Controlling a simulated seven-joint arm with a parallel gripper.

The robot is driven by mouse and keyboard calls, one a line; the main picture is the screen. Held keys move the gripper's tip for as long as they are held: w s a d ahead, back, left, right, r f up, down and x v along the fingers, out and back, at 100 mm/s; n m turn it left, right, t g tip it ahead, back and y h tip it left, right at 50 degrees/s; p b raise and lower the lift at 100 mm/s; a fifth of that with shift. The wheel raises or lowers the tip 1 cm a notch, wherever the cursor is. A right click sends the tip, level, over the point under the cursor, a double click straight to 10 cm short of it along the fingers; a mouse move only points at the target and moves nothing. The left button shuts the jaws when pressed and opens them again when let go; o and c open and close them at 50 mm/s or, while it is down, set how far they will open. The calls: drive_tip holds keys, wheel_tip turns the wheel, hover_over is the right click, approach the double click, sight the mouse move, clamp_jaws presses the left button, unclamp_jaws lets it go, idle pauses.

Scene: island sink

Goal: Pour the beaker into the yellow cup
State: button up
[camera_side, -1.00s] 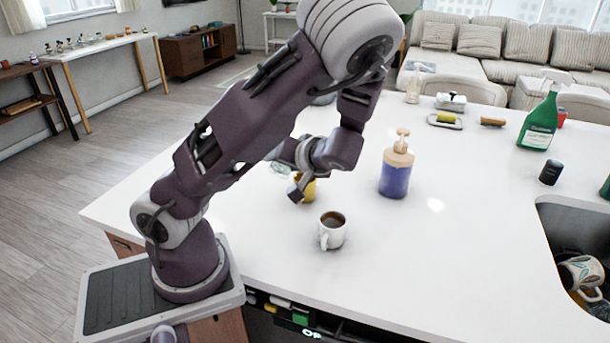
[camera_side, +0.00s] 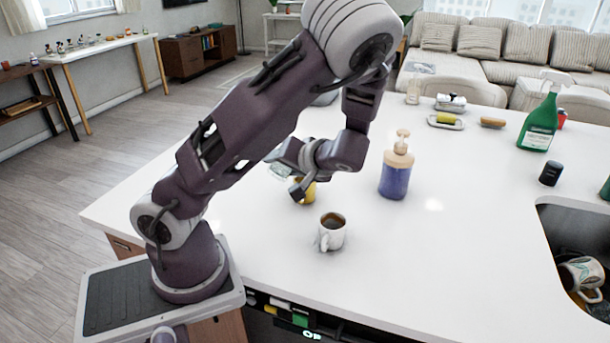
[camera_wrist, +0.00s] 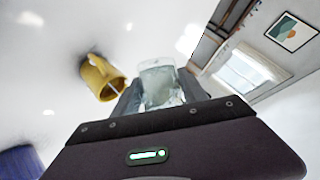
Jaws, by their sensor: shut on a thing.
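My gripper (camera_wrist: 158,92) is shut on a clear glass beaker (camera_wrist: 158,82), which sits between the two dark fingers in the wrist view. In the side view a small part of the beaker (camera_side: 279,172) shows left of my wrist. The wrist view is strongly tilted, so my gripper is rolled over. The yellow cup (camera_wrist: 97,76) is just left of the beaker in the wrist view, with its mouth partly visible. A thin pale streak shows at its mouth; I cannot tell whether it is liquid. In the side view the cup (camera_side: 309,192) stands on the counter, partly hidden by my gripper.
A white mug of dark liquid (camera_side: 332,233) stands in front of the yellow cup. A blue soap pump bottle (camera_side: 395,172) stands to the right. A sink (camera_side: 576,225) with a patterned mug is at far right. The counter between mug and sink is clear.

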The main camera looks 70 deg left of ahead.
drive_tip(key=shift+s+r+m+g+b, duration=0.1)
drive_tip(key=shift+r+m+g+b, duration=0.2)
drive_tip(key=shift+m+g+b, duration=0.1)
idle(0.6)
drive_tip(key=shift+f+m+g+b, duration=0.5)
drive_tip(key=shift+m+g, duration=0.3)
drive_tip(key=shift+g, duration=0.1)
idle(1.0)
drive_tip(key=shift+d+r+n+t, duration=0.1)
drive_tip(key=shift+r+n+t, duration=0.3)
drive_tip(key=shift+n+t, duration=0.15)
drive_tip(key=shift+f+n+t, duration=0.1)
drive_tip(key=shift+n+t, duration=0.35)
drive_tip(key=shift+t, duration=0.2)
drive_tip(key=shift+f, duration=0.15)
drive_tip(key=shift+w+n+t+p, duration=0.2)
drive_tip(key=shift+n+t+p, duration=0.3)
drive_tip(key=shift+n+t, duration=0.5)
drive_tip(key=shift+w+a+f+n+t, duration=0.15)
drive_tip(key=shift+a+f+n+t, duration=0.05)
drive_tip(key=shift+f+n+t, duration=0.15)
drive_tip(key=shift+w+n+t+y+p, duration=0.1)
drive_tip(key=shift+n+t+y+p, duration=0.25)
drive_tip(key=shift+p, duration=0.1)
drive_tip(key=shift+w+r+n+t+p, duration=0.35)
drive_tip(key=shift+r+n+t+p, duration=0.15)
drive_tip(key=shift+n+t, duration=0.2)
